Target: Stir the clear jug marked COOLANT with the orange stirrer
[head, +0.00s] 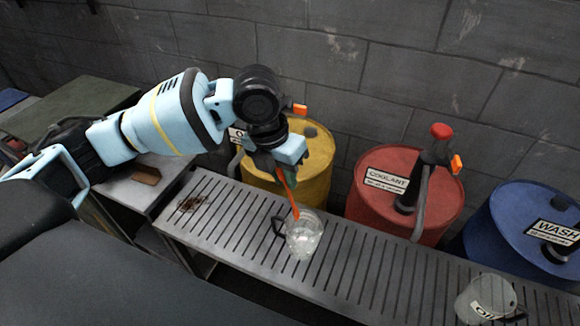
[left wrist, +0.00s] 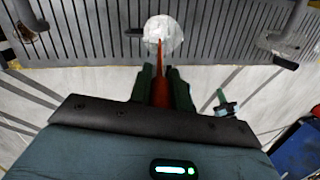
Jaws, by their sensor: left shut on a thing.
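A clear jug (head: 304,238) with a dark handle stands upright on the slatted grey bench; no marking on it is readable. It also shows in the left wrist view (left wrist: 164,30). My left gripper (head: 279,167) is above and slightly left of the jug, shut on the orange stirrer (head: 287,192). The stirrer slants down to the right, its lower end at the jug's mouth; how deep it reaches is unclear. In the left wrist view the stirrer (left wrist: 160,85) runs between the fingers towards the jug. My right gripper is in neither view.
A second jug (head: 484,297), labelled OIL, stands at the bench's right end. Behind the slatted bench (head: 375,270) are a yellow drum (head: 318,160), a red drum (head: 440,205) labelled COOLANT and a blue drum (head: 510,215) labelled WASH. The bench between the jugs is clear.

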